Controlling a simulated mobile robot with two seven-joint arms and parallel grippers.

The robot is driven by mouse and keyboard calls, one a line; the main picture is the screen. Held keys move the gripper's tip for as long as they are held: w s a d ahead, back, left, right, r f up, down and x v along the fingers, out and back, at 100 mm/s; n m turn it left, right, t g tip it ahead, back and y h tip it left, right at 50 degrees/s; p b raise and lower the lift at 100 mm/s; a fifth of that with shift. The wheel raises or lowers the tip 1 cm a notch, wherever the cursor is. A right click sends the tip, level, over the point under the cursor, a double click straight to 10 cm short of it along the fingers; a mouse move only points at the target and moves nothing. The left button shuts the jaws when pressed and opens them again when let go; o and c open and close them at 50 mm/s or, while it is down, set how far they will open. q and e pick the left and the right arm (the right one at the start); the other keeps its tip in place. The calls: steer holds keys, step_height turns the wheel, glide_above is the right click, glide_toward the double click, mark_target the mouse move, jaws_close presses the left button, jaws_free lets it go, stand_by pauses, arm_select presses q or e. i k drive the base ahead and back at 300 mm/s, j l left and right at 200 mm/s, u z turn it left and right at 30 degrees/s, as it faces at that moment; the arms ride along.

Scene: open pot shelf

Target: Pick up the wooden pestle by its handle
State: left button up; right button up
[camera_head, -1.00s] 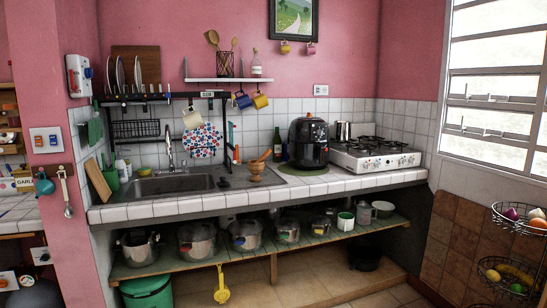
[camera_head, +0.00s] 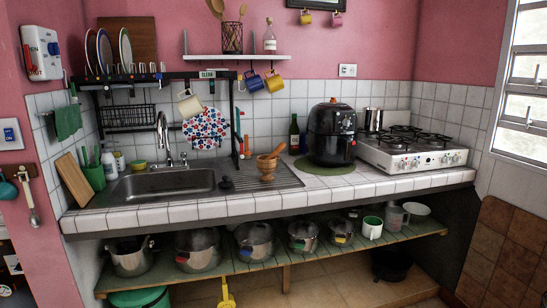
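The wooden pestle (camera_head: 277,151) leans in the wooden mortar (camera_head: 267,168), its handle sticking up and to the right above the rim. The lower end of the pestle is hidden inside the mortar. The mortar stands on the ribbed drainboard (camera_head: 288,178) right of the sink, near the front of the tiled counter. Neither of my grippers shows in the head view.
A black air fryer (camera_head: 331,134) stands right of the mortar, with a white gas stove (camera_head: 411,150) beyond it. A dark stopper (camera_head: 226,183) lies left of the mortar by the sink (camera_head: 165,186). The black dish rack (camera_head: 160,80) rises behind. Pots line the shelf (camera_head: 235,265) below.

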mark_target(281, 146)
steer(key=i+l, duration=0.25)
steer(key=i, duration=0.2)
steer(key=i+l, duration=0.25)
steer(key=i, duration=0.2)
steer(key=i+l, duration=0.25)
steer(key=i, duration=0.2)
steer(key=z, duration=0.05)
